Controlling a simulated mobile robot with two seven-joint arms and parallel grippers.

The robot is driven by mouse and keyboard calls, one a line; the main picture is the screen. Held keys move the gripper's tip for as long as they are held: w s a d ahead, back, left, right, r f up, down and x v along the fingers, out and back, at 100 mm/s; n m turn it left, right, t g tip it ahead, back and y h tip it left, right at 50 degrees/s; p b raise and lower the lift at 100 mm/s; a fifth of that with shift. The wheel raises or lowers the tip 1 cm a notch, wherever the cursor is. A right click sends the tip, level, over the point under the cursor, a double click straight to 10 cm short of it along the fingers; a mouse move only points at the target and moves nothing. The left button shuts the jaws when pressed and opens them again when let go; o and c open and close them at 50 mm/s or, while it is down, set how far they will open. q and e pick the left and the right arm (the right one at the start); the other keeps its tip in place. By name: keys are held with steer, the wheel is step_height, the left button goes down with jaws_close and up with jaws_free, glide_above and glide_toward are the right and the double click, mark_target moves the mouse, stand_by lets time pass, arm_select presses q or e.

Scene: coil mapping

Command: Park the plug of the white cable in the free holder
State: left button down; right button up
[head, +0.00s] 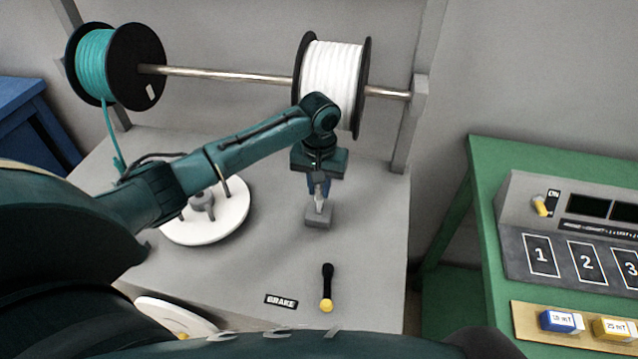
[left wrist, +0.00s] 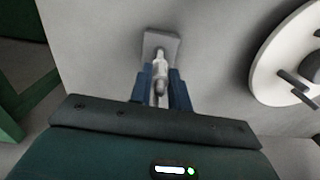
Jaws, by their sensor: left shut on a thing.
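The white cable is wound on a black-flanged spool (head: 333,75) on the rod. A small grey holder block (head: 318,219) stands on the grey table below it; it also shows in the left wrist view (left wrist: 161,42). My left gripper (head: 318,188) points down over the holder, its blue fingers shut on a pale grey plug (left wrist: 160,72). The plug's tip meets the top of the holder in both views; I cannot tell how deep it sits. The cable between spool and plug is hidden behind my arm. My right gripper is not in view.
A teal cable spool (head: 95,65) hangs at the left, its cable running down behind my arm. A white disc (head: 235,222) with a grey hub stands left of the holder. A yellow-tipped brake lever (head: 327,288) is in front. A green table (head: 487,190) with a control panel is right.

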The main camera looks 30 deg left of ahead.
mark_target(319, 198)
arm_select(q)
steer(key=shift+f, duration=0.1)
steer(key=shift+f, duration=1.05)
steer(key=shift+f+b, duration=0.35)
steer(key=shift+f, duration=0.7)
stand_by(0.8)
steer(key=c, duration=1.2)
jaws_free()
steer(key=shift+c, duration=0.2)
